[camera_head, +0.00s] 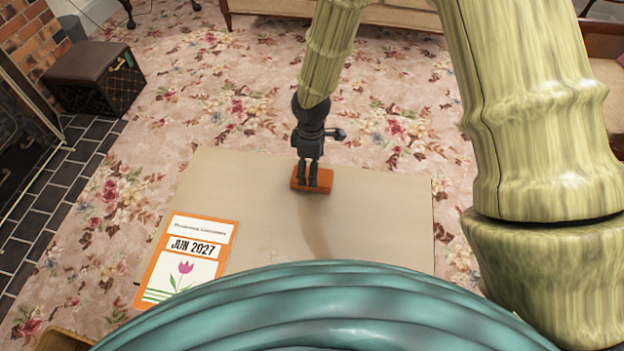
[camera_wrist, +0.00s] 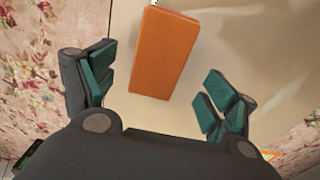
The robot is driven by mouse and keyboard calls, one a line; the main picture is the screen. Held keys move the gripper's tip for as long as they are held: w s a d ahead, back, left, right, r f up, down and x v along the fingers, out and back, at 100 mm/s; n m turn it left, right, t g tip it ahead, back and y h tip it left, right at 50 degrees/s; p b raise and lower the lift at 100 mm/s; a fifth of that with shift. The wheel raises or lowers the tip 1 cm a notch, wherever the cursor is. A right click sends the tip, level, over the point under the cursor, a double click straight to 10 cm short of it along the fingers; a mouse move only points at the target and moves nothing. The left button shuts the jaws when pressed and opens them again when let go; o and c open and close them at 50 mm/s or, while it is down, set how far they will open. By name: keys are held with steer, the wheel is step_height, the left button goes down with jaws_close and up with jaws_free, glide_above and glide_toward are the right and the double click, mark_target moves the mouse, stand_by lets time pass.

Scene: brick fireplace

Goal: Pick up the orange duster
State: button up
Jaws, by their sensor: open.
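The orange duster (camera_head: 322,181) is a rectangular block lying on the beige table top near its far edge. In the wrist view the duster (camera_wrist: 163,55) lies ahead of the fingers, between their lines, with its long side running away from me. My gripper (camera_head: 313,183) is above the duster in the head view and hides part of it. In the wrist view my gripper (camera_wrist: 158,92) has its two green-padded fingers spread wide, with nothing between the pads. I cannot tell the exact height of the fingertips over the duster.
The beige table (camera_head: 390,220) is mostly bare. An orange-bordered calendar card (camera_head: 188,258) reading JUN 2027 lies at its left front. A brown box (camera_head: 95,78) stands on the floral carpet near the brick fireplace (camera_head: 30,38). A sofa (camera_head: 390,15) is at the back.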

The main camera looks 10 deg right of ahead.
mark_target(325, 176)
steer(key=shift+d+f+b, duration=0.1)
steer(key=shift+f+b, duration=0.5)
steer(key=shift+f, duration=2)
steer(key=shift+c, duration=0.4)
steer(key=c, duration=1)
